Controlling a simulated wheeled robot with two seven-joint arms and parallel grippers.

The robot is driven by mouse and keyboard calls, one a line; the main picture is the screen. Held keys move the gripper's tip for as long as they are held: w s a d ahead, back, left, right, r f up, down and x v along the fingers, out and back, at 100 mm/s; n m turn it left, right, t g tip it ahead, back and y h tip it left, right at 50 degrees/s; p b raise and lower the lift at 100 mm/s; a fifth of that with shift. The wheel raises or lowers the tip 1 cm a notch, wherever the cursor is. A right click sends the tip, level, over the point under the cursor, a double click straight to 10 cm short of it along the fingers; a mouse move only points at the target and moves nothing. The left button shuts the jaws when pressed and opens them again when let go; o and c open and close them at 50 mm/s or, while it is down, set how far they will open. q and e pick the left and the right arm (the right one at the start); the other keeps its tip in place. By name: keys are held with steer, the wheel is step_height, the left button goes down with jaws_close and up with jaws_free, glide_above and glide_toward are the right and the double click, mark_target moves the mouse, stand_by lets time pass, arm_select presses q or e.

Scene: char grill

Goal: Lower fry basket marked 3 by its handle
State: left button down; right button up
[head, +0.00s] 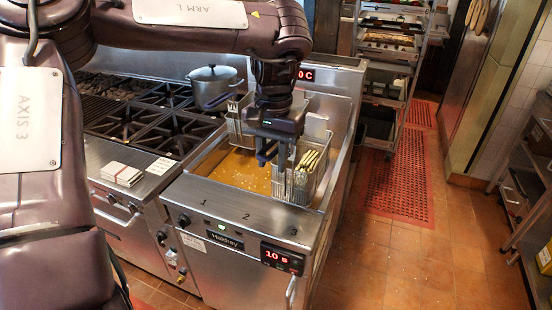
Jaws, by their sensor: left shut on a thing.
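The wire fry basket (316,182) holding pale fries (308,160) is at the right end of the fryer, behind the mark 3 (294,231). Its lower part is at or near the amber oil (243,172); I cannot tell how deep it sits. My left gripper (272,158) is over the fryer at the basket's left side, pointing down and shut on what looks like its handle, mostly hidden by the fingers. My right gripper is not in view.
Another wire basket (236,124) is behind, partly hidden by my arm. The fryer front (222,262) has marks 1, 2, 3 and a display (282,258) reading 10. A burner range (128,122) with a pot (213,84) stands left.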

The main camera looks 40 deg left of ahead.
arm_select(q)
steer(key=shift+w+d+f, duration=0.1)
steer(key=shift+w+f, duration=0.1)
steer(key=shift+w, duration=0.3)
steer(key=shift+w+a+r+p, duration=0.15)
steer(key=shift+w+a+p, duration=0.05)
steer(key=shift+w+p, duration=0.7)
steer(key=w+p, duration=0.2)
steer(key=w, duration=0.1)
steer(key=shift+w+a, duration=0.1)
steer(key=shift+a, duration=0.3)
steer(key=shift+f+b, duration=6.2)
steer(key=shift+f, duration=2.3)
steer(key=c, duration=1)
jaws_free()
steer(key=shift+s, duration=0.2)
steer(key=shift+o, duration=0.2)
